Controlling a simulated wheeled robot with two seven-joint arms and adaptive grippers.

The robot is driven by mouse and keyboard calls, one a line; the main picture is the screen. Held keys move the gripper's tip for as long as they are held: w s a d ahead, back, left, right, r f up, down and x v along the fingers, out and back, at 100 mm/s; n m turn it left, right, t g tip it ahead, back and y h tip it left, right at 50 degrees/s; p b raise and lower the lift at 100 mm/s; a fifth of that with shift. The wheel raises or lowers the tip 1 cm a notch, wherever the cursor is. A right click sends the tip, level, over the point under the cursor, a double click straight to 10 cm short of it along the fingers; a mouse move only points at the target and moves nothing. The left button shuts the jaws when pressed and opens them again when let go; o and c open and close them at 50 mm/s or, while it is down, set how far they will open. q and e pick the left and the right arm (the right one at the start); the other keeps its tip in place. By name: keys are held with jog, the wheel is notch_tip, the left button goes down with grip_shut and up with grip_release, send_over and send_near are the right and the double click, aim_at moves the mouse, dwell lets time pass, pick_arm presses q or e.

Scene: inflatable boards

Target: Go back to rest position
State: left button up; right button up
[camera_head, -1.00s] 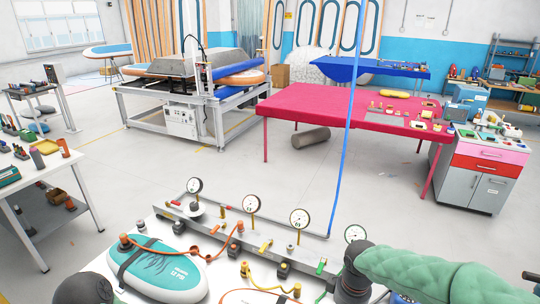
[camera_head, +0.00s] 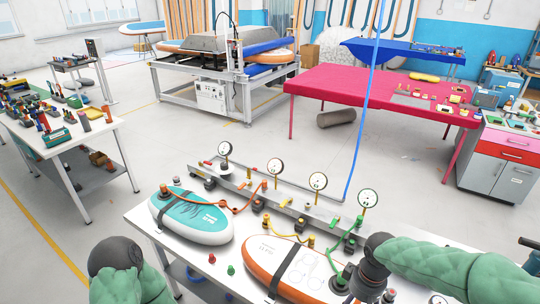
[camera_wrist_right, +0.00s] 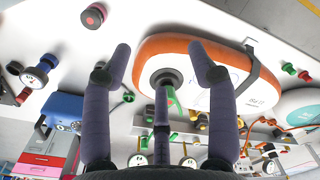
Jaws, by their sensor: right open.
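Behind the fingers lies an orange-edged white board (camera_wrist_right: 225,92). A round black valve fitting (camera_wrist_right: 167,78) with a green hose shows between the fingers; I cannot tell how far below them it is. In the head view my right arm (camera_head: 440,264) reaches in from the right over that board (camera_head: 280,262). My left arm (camera_head: 120,270) shows at the lower left, and its gripper is out of view.
A teal-topped board (camera_head: 190,216) lies on the white table (camera_head: 140,218), beside a metal rail (camera_head: 275,197) with several gauges and hoses. A blue hose (camera_head: 362,125) hangs down to the rail.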

jog(key=s+a+f+m+y+b, duration=0.1)
jog(key=s+a+f+m+b, duration=0.1)
jog(key=f, duration=0.9)
jog(key=s+a+f+m+y+b, duration=0.1)
jog(key=s+a+f, duration=0.4)
jog(key=f, duration=0.6)
jog(key=s+a+f+m+y+b, duration=0.1)
jog(key=s+a+f+m+b, duration=0.2)
jog(key=a+f, duration=0.3)
notch_tip(320, 180, down, 6)
jog(key=shift+s+a+r+y, duration=0.1)
jog(key=shift+s+a+y, duration=0.2)
jog(key=shift+s, duration=0.45)
